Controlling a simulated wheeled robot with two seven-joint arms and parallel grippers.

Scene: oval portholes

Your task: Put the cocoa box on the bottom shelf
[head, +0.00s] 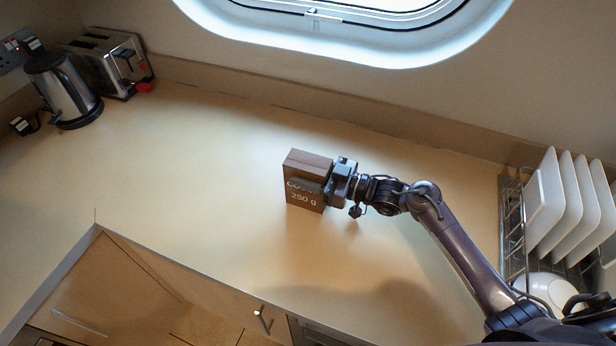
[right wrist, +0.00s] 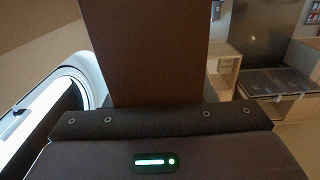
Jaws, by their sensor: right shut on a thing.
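The cocoa box (head: 305,201) is a brown carton with "250 g" on its front, over the middle of the counter in the head view. My right gripper (head: 318,185) is shut on it from the right side, and a finger crosses part of the lettering. The box looks upright; I cannot tell whether its base touches the counter. In the right wrist view the box (right wrist: 158,50) is a plain brown face rising beyond the gripper body. My left gripper is not in view. A pale wooden open unit (right wrist: 225,75) shows in the right wrist view; I cannot tell its shelves apart.
The pale counter (head: 200,150) is clear around the box. A kettle (head: 62,92) and a toaster (head: 108,62) stand at the back left. A rack with white plates (head: 545,200) stands at the right. Cabinet fronts (head: 110,285) lie below the counter's front edge.

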